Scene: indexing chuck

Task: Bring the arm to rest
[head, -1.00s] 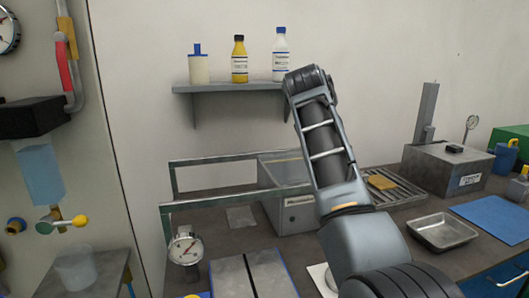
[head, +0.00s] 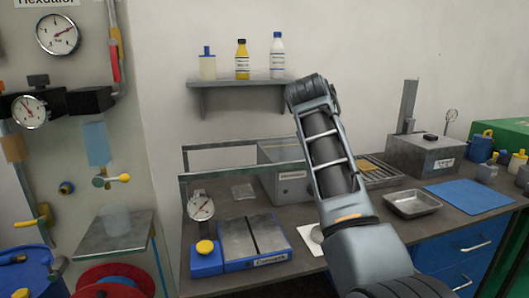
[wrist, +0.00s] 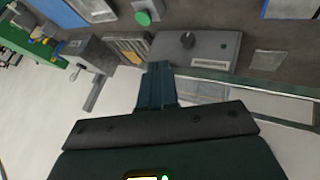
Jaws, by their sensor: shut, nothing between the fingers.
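My arm (head: 330,150) rises from the lower right of the head view and bends at its top in front of the wall. My gripper does not show in the head view. In the wrist view my gripper (wrist: 157,82) is shut and empty, its fingers together. It points over the bench, near a grey box (wrist: 195,48) in the picture, and appears to touch nothing.
The bench holds a dial gauge (head: 201,206), a blue-edged fixture (head: 250,240), a metal tray (head: 412,204) and a blue mat (head: 470,195). A wall shelf (head: 240,83) carries several bottles. A panel with gauges (head: 58,35) stands left.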

